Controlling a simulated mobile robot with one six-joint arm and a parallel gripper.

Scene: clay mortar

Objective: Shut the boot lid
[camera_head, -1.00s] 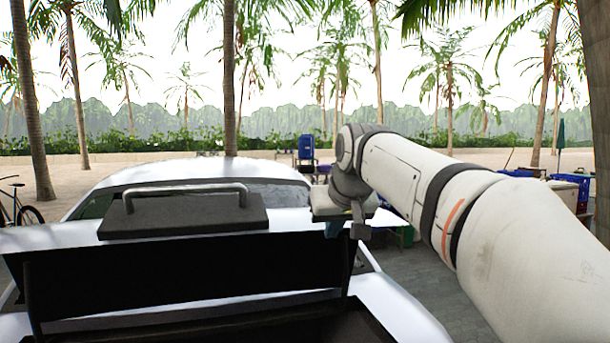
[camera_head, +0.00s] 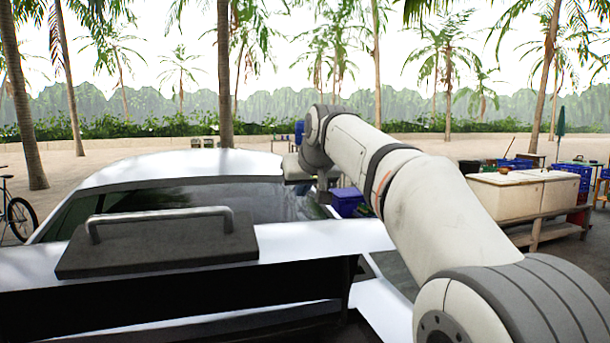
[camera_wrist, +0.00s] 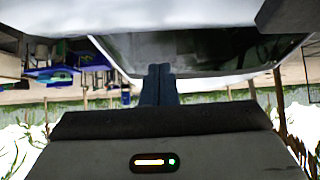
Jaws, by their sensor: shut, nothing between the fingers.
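The boot lid (camera_head: 320,241) of the white car is raised, with a dark gap under its near edge in the head view. A dark plate (camera_head: 150,255) with a grey bar handle (camera_head: 160,213) sits on top of it. My gripper (camera_head: 323,195) is beyond the lid's right part, near the rear window, partly hidden by my arm. In the wrist view, which looks upside down, my gripper's blue fingers (camera_wrist: 160,70) are together and empty, and the white lid (camera_wrist: 150,17) spans the top. I cannot tell whether the fingers touch the car.
The car's rear window (camera_head: 265,207) and roof (camera_head: 180,168) lie beyond the lid. A pale counter (camera_head: 515,195) and blue crates (camera_head: 350,200) stand to the right. A bicycle (camera_head: 18,215) is at the far left. Palms and sand lie behind.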

